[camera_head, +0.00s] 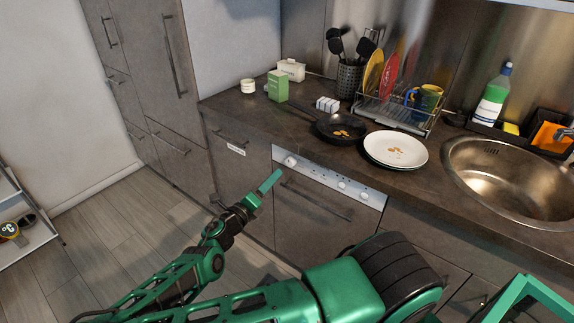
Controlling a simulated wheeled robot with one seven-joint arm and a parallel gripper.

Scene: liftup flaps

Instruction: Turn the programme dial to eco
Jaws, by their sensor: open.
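The dishwasher's light control strip (327,178) runs along the top of a dark front below the counter. A round white knob (290,160) sits at the strip's left end, and smaller knobs (343,184) sit further right. Which one is the programme dial, its marks and its setting are too small to read. My gripper (276,175) is open, with its green fingers just left of and below the left knob. It looks close to the knob, but I cannot tell whether it touches. I see no object in it.
A long handle (316,199) crosses the dishwasher front below the strip. On the counter (290,125) above are a black pan (341,128), white plates (395,149) and a dish rack (394,117). A sink (520,178) is at right. The floor (130,225) at left is clear.

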